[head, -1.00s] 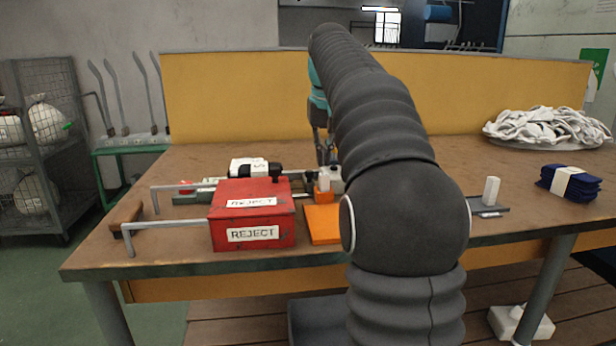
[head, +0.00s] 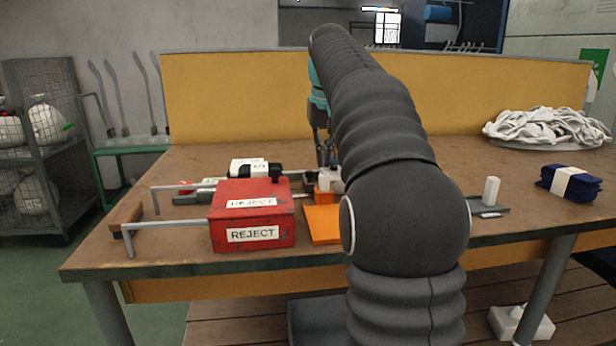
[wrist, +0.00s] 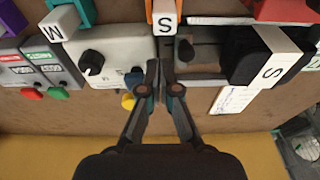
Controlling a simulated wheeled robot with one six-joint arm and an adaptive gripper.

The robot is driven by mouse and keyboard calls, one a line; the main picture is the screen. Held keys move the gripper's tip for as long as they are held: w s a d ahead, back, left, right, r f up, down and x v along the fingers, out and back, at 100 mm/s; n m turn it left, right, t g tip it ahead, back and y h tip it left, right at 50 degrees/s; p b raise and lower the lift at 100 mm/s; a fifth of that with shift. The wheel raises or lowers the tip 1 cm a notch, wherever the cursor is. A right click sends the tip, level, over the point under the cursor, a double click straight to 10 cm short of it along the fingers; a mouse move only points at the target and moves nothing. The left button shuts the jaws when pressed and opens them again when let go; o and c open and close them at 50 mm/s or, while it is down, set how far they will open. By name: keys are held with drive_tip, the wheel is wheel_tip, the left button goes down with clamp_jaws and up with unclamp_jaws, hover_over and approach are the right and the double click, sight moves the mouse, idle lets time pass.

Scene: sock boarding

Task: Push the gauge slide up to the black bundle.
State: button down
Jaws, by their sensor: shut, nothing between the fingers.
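The black bundle (wrist: 245,65) lies on a grey rail in the wrist view, with a white band marked S. In the head view the bundle (head: 275,170) shows behind the red box. What looks like the gauge slide, a dark knobbed piece (wrist: 185,50), sits at the rail's end nearer my gripper. In the wrist view a grey stretch of rail shows between it and the bundle. My gripper (wrist: 163,80) is shut and empty, pointing down beside the slide, on the side away from the bundle. I cannot tell whether the fingertips touch the slide.
A white control box (wrist: 115,55) with a black knob stands close beside my gripper. An orange piece with a white S block (wrist: 167,22) is just beyond the fingertips. The red REJECT box (head: 252,215) blocks part of the head view. A yellow panel (head: 230,95) backs the table.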

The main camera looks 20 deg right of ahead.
drive_tip(key=shift+f, duration=0.15)
drive_tip(key=shift+f+b, duration=0.9)
drive_tip(key=shift+f, duration=0.95)
drive_tip(key=shift+s+d, duration=0.15)
drive_tip(key=shift+d, duration=0.35)
drive_tip(key=shift+d+r+p, duration=0.15)
drive_tip(key=shift+r+p, duration=0.4)
drive_tip(key=shift+p, duration=0.3)
wheel_tip(320, 180, up, 5)
drive_tip(key=p, duration=0.4)
drive_tip(key=shift+f, duration=0.15)
drive_tip(key=shift+r, duration=0.95)
